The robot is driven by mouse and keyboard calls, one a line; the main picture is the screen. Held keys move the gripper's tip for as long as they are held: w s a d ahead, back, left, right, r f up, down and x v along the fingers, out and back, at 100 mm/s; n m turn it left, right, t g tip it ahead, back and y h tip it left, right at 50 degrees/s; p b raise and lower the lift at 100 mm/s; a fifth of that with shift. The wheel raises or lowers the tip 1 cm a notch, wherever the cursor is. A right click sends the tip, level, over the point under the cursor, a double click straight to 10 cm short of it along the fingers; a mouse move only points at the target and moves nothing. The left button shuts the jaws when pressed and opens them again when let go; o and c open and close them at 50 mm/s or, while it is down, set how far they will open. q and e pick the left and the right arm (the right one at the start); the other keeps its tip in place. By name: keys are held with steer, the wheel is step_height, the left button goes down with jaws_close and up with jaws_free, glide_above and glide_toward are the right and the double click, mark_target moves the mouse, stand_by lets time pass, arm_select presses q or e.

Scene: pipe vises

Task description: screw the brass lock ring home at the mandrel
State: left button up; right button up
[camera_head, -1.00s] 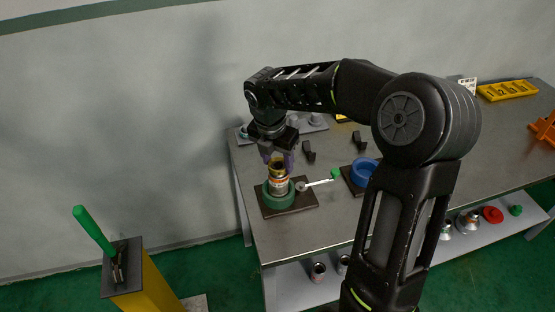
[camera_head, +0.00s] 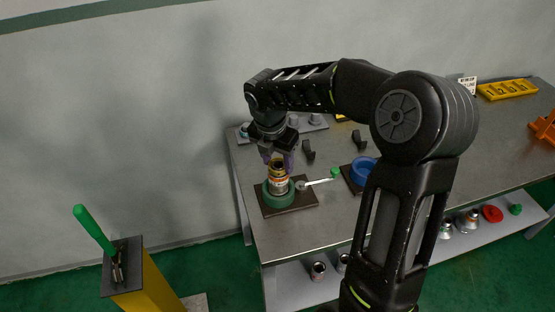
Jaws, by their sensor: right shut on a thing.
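My right gripper (camera_head: 278,161) reaches down from above at the table's left end. It is shut on the brass lock ring (camera_head: 278,166), which sits at the top of an upright mandrel with a label band (camera_head: 279,183). The mandrel stands in a green round vise (camera_head: 278,196) on a dark base plate (camera_head: 299,201). A lever with a green knob (camera_head: 334,173) sticks out to the right of the vise. The fingers and gripper body partly hide the ring, so its thread seating cannot be seen. My left gripper is not in view.
A blue ring vise (camera_head: 364,169) on a dark plate stands to the right, partly behind my arm. Black hooks (camera_head: 308,150) stand behind. A yellow tray (camera_head: 507,91) lies far right. A yellow post with a green-handled lever (camera_head: 94,230) stands left of the table.

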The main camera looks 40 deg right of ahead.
steer(key=shift+f, duration=0.15)
steer(key=o, duration=1.4)
step_height(320, 180, up, 8)
steer(key=a, duration=0.1)
steer(key=shift+s+a+f+b, duration=0.2)
steer(key=shift+s+a+b, duration=0.05)
steer(key=shift+s+b, duration=0.1)
